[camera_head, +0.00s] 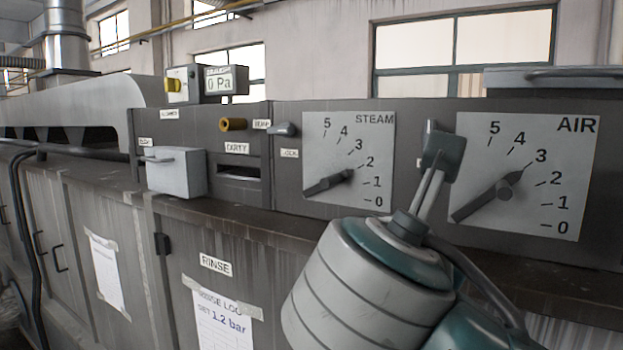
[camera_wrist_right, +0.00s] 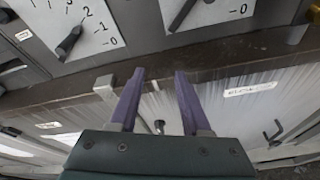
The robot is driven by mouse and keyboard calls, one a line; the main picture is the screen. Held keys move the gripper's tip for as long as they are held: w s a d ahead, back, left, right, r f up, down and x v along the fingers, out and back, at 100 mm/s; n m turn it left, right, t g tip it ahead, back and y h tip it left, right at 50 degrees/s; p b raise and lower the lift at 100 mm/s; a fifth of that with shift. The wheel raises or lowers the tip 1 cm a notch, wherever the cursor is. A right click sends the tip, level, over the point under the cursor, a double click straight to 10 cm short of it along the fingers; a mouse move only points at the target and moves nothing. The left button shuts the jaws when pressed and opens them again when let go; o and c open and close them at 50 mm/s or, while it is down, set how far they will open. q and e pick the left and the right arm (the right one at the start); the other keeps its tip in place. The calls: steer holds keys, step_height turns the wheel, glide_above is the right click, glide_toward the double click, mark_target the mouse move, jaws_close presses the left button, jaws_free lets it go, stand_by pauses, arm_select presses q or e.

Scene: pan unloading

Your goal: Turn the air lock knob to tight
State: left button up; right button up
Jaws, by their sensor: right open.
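The AIR dial (camera_head: 524,175) is a pale square plate on the right of the dark panel, with a dark pointer (camera_head: 497,195). My right gripper (camera_head: 436,142) is in front of the panel just left of this dial. A grey upright piece shows at its tip; I cannot tell whether it is a finger or the air lock knob, which I cannot make out otherwise. In the right wrist view the two purple fingers (camera_wrist_right: 159,76) are apart with nothing between them, below the dials. My left gripper is not in view.
The STEAM dial (camera_head: 348,150) is left of my right gripper. A small grey knob (camera_head: 282,129) sits above a LOCK label (camera_head: 289,153). A brass knob (camera_head: 233,124) and a grey box (camera_head: 175,171) are farther left. A dark ledge (camera_head: 280,231) runs below the panel.

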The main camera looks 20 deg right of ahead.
mark_target(428, 133)
step_height(428, 133, up, 12)
steer(key=w+n+t+h+p, duration=0.2)
steer(key=w+n+h, duration=0.1)
steer(key=shift+n, duration=0.3)
steer(key=p+x, duration=0.5)
steer(key=x, duration=0.3)
steer(key=shift+d+f, duration=0.15)
steer(key=shift+d, duration=0.15)
steer(key=shift+w+d+f, duration=0.15)
steer(key=shift+w+d, duration=0.2)
steer(key=shift+d, duration=0.05)
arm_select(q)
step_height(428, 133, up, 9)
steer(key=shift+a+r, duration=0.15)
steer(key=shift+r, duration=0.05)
arm_select(e)
steer(key=shift+c, duration=1.2)
jaws_close()
